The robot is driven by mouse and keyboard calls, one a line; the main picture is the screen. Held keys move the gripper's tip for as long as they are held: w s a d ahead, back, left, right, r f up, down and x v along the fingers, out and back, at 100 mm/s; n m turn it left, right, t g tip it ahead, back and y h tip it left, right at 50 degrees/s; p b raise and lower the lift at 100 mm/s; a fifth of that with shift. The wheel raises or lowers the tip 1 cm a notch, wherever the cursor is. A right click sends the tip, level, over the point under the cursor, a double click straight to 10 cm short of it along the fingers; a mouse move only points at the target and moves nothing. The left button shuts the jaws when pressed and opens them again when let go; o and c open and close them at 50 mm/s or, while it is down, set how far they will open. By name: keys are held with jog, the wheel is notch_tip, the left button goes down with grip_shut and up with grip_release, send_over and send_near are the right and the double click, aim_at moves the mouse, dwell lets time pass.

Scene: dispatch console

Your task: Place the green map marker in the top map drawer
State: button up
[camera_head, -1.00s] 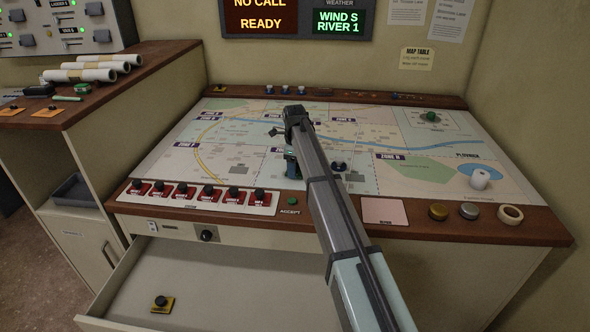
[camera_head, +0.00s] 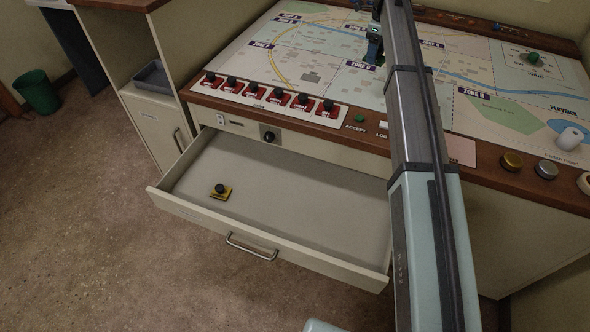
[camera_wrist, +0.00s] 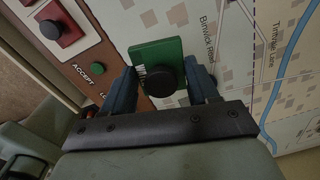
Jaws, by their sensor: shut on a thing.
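The green map marker (camera_wrist: 149,54) is a green square plate with a black round knob. In the wrist view it sits between the two blue-grey fingers of my gripper (camera_wrist: 161,76), which is shut on it. In the head view my gripper (camera_head: 373,48) is over the map near a zone label, and the marker is not clear there. The map drawer (camera_head: 310,218) under the map table is pulled open. A yellow marker with a black knob (camera_head: 220,191) lies inside it toward the left; the rest of the drawer floor is bare.
A green accept button (camera_head: 359,118), round tins (camera_head: 545,169) and a white cylinder (camera_head: 570,138) stand farther right. A cabinet with a grey tray (camera_head: 153,77) is at the left.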

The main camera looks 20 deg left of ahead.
notch_tip(320, 180, up, 3)
jog(key=shift+f, duration=0.1)
jog(key=s+a+n, duration=0.3)
jog(key=s+n, duration=0.2)
jog(key=s, duration=0.6)
jog(key=s+a+n, duration=0.4)
jog(key=s, duration=0.6)
jog(key=n, duration=1.1)
send_over(302, 225)
notch_tip(302, 225, down, 31)
jog(key=shift+s+f, duration=0.1)
jog(key=shift+f, duration=5.35)
jog(key=shift+f, duration=0.2)
jog(key=o, duration=1.1)
jog(key=shift+r, duration=0.15)
